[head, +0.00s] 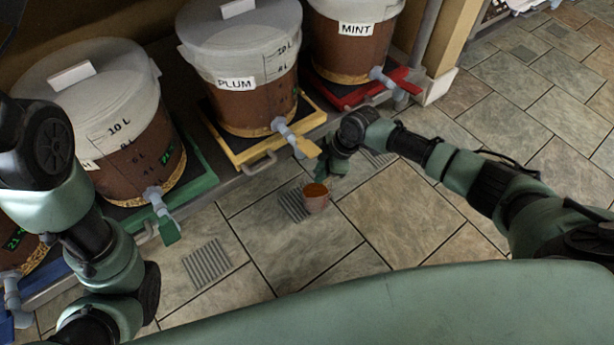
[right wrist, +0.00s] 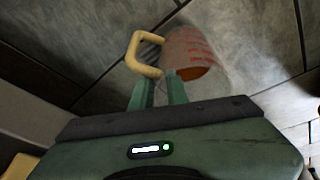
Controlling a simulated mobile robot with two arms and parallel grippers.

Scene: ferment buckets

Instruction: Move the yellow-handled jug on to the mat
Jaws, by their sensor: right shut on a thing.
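The yellow-handled jug (head: 316,200) is a small pinkish cup with an orange-brown inside, in front of the PLUM bucket in the head view. The right wrist view shows its body (right wrist: 188,52) with red marks and its yellow handle (right wrist: 137,50). My right gripper (head: 322,178) is shut on the jug at its handle side; its fingers (right wrist: 163,82) show in the wrist view. Grey ribbed squares, which look like the mats, lie on the floor: one partly behind the jug (head: 292,206), one nearer left (head: 207,264). I cannot tell whether the jug touches the floor. My left gripper is out of view.
Lidded buckets labelled PLUM (head: 250,105) and MINT (head: 350,45), and another at left (head: 120,135), stand on coloured trays with taps jutting forward. The yellow tap (head: 306,146) is close to my right gripper. Floor tiles (head: 400,205) to the right are clear.

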